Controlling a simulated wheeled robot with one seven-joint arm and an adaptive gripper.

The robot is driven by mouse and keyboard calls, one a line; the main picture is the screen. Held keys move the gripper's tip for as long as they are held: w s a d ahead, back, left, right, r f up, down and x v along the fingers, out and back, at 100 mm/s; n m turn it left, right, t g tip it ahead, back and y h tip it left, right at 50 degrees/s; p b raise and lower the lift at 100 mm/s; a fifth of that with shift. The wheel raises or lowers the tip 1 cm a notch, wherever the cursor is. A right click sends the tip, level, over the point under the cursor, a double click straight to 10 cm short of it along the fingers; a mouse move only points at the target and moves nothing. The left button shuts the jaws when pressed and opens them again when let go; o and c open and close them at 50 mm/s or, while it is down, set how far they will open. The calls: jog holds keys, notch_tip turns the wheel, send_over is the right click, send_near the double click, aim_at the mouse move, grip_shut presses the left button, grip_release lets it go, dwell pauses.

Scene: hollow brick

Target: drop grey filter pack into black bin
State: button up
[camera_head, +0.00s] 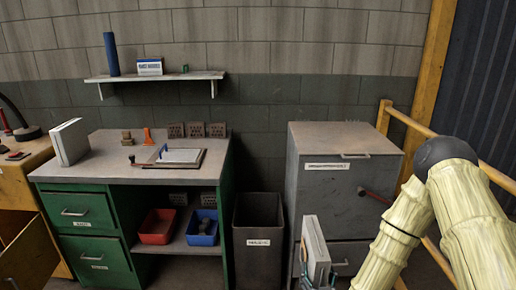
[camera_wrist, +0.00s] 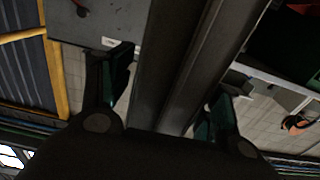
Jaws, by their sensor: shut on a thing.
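A grey filter pack (camera_head: 317,250) stands roughly upright in my gripper at the bottom of the head view, to the right of the bin and in front of the grey cabinet. In the wrist view the pack (camera_wrist: 190,60) is a long dark-grey block between the two fingers of my gripper (camera_wrist: 168,100), which is shut on it. The pack's lower end is cut off in the head view. The black bin (camera_head: 258,243), with a white label on its front, stands on the floor between the green desk and the cabinet. Its bottom inside is hidden.
The grey cabinet (camera_head: 340,180) and yellow rail (camera_head: 410,122) stand at right.

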jog(key=shift+s+r+p, duration=0.2)
jog(key=shift+r+p, duration=0.7)
jog(key=shift+r, duration=0.65)
jog(key=shift+a, duration=0.2)
